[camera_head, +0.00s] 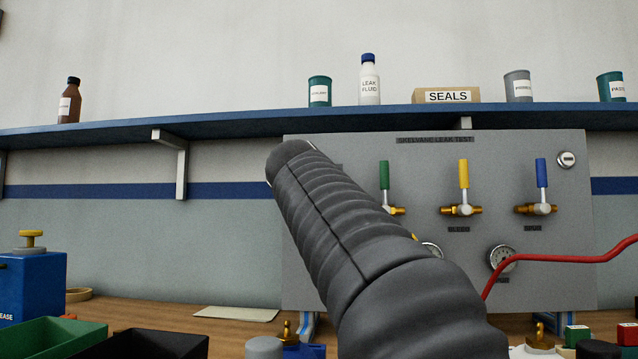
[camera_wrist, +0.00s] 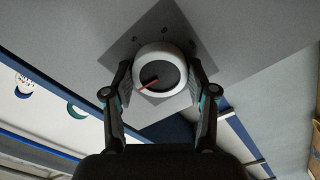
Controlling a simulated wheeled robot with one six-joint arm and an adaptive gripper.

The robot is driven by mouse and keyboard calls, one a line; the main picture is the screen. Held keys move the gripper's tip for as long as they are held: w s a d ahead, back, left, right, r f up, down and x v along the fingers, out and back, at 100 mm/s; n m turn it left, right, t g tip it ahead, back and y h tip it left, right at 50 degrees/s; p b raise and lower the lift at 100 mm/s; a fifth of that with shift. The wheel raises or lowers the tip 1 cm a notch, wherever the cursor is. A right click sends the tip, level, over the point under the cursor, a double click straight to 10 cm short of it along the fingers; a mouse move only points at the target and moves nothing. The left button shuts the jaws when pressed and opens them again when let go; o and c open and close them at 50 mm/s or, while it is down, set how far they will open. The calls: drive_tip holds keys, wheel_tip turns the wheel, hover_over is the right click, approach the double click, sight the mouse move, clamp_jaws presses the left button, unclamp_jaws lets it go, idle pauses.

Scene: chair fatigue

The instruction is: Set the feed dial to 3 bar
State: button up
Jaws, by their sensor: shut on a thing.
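The feed dial (camera_wrist: 160,53) shows in the wrist view as a round pale knob with a dark face and a red pointer mark (camera_wrist: 149,83). The mark lies left of the face's middle, slanting down to the left. The dial sits on a darker square plate (camera_wrist: 165,19) with small dark marks around it, too small to read. My gripper (camera_wrist: 160,88) is shut on the dial, one finger at each side. In the head view my dark arm hides the dial and my gripper, in front of the left part of the grey test panel (camera_head: 450,225).
The panel carries green (camera_head: 384,175), yellow (camera_head: 463,174) and blue (camera_head: 541,173) valve handles, all upright. A red hose (camera_head: 570,257) crosses right. A blue shelf (camera_head: 230,127) runs above.

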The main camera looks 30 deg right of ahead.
drive_tip(key=shift+n, duration=0.3)
drive_tip(key=o, duration=1.2)
drive_tip(key=shift+c, duration=0.2)
drive_tip(key=shift+s, duration=0.1)
drive_tip(key=v, duration=1.2)
